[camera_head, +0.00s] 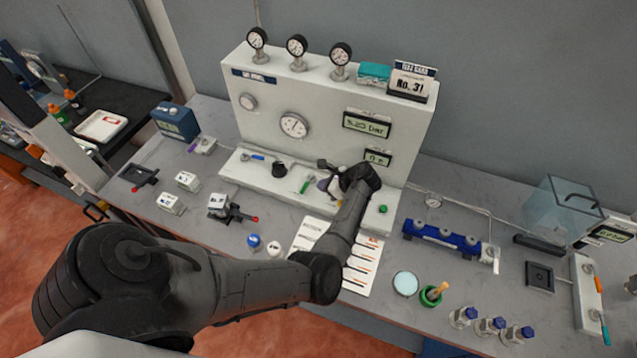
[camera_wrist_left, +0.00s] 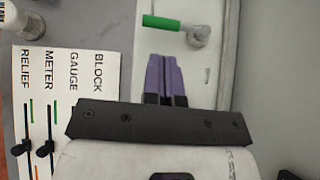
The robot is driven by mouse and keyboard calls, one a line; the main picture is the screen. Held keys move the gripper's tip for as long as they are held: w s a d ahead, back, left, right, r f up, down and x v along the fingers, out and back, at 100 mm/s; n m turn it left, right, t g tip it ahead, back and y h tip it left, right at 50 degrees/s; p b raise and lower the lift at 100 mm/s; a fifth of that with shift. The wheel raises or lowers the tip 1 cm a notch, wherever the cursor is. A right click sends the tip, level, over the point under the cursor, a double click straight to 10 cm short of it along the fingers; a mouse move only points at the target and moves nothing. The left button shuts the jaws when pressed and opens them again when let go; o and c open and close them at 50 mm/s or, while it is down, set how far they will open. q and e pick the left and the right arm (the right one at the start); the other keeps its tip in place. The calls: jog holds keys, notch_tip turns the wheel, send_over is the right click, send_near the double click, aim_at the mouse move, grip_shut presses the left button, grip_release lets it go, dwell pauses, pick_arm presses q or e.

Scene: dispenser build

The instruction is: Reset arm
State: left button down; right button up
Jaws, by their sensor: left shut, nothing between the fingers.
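My left arm reaches in from the left across the bench. My left gripper (camera_head: 324,184) is over the ledge at the foot of the white gauge panel (camera_head: 250,125). In the left wrist view its two purple fingers (camera_wrist_left: 165,75) lie together, shut with nothing between them. A green-handled valve (camera_head: 306,184) is just left of the fingers in the head view. It also shows beyond the fingertips in the left wrist view (camera_wrist_left: 163,22), apart from them. My right gripper is not in view.
A white labelled sheet (camera_head: 310,232) lies in front of the panel, partly behind my arm. A blue manifold (camera_head: 440,238) stands to the right, with several blue-capped bottles (camera_head: 489,326) nearer. A clear box (camera_head: 560,208) stands far right. Small fittings (camera_head: 170,203) lie on the left.

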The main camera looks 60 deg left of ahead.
pick_arm(q)
jog(key=shift+p+v, duration=0.95)
jog(key=shift+v, duration=0.9)
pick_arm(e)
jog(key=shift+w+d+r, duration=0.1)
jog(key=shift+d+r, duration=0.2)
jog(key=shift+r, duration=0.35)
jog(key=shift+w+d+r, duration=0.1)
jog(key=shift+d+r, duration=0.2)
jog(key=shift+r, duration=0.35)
